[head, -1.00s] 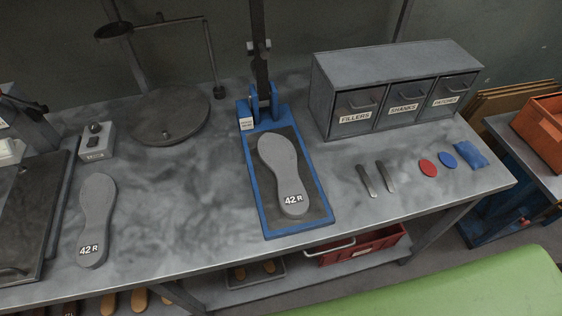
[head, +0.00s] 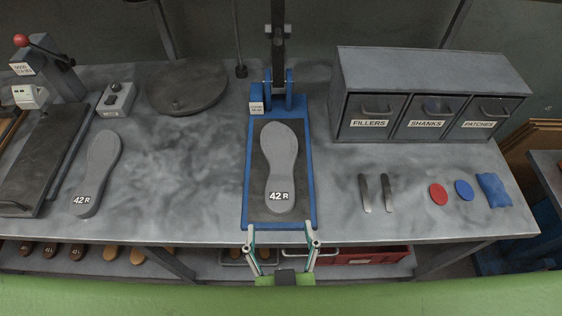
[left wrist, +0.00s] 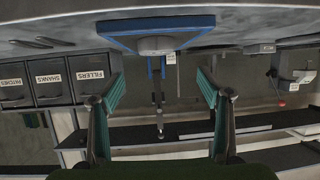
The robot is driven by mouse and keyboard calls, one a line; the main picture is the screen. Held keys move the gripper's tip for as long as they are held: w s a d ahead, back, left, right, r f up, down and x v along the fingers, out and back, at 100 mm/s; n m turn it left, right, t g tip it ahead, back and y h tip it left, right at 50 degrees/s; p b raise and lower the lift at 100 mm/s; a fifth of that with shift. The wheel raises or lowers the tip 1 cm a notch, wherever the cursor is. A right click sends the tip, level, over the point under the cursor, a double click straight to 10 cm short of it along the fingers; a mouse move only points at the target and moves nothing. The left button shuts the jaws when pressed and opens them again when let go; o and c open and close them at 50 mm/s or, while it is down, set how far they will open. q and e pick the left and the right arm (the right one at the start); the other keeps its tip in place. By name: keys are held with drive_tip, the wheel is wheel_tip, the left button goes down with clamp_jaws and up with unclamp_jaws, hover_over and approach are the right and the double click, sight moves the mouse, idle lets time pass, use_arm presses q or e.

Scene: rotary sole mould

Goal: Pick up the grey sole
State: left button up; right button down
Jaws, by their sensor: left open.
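A grey sole (head: 280,160) marked 42 R lies flat on the dark pad of the blue-framed press base (head: 308,205). A second grey sole (head: 101,165), also marked 42 R, lies on the bench at the left. My left gripper (head: 281,232) is open and empty, in front of the press base at the bench's front edge, apart from both soles. In the left wrist view, which looks upside down, the open fingers (left wrist: 160,85) point toward the press base (left wrist: 120,38) and the end of a grey sole (left wrist: 156,45). My right gripper is not in view.
The press's lever post (head: 278,50) rises behind the sole. A drawer unit (head: 430,70) stands at back right, with two metal shanks (head: 365,193), a red disc (head: 438,194), a blue disc (head: 464,190) and a blue packet (head: 493,190) before it. A round plate (head: 187,88) stands back left.

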sight(280, 197)
use_arm(q)
drive_tip(key=p+x, duration=0.1)
drive_tip(key=x, duration=0.6)
drive_tip(key=shift+p, duration=0.4)
drive_tip(key=shift+w+d+f+p, duration=0.15)
drive_tip(key=shift+w+p, duration=0.25)
drive_tip(key=shift+w, duration=0.05)
drive_tip(key=p+x, duration=0.1)
drive_tip(key=x, duration=0.1)
drive_tip(key=p+x, duration=0.1)
drive_tip(key=x, duration=0.1)
drive_tip(key=shift+d+f, duration=0.2)
drive_tip(key=shift+w+f, duration=0.15)
drive_tip(key=c, duration=1.5)
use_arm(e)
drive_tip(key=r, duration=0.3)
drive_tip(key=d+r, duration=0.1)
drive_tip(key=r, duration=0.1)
